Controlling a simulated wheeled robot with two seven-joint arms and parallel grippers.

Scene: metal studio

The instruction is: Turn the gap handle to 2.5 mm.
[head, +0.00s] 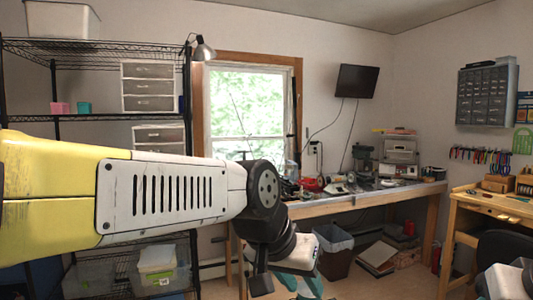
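No gap handle and no 2.5 mm scale can be made out in the head view. My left arm comes in from the left, and its yellow and white link covers the left middle. Its black wrist bends down to my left gripper (283,272) at the bottom centre. The fingertips are too small and partly cut off to tell whether they are open or shut, or whether they touch the teal thing (310,284) beside them. Part of my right arm shows at the bottom right corner; its gripper is out of view.
A wooden workbench (350,200) with tools and small machines stands along the back wall under a dark screen (357,81). A wire shelf (110,46) stands at left. A second bench (490,205) is at right. A bin (334,250) and boxes are on the floor.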

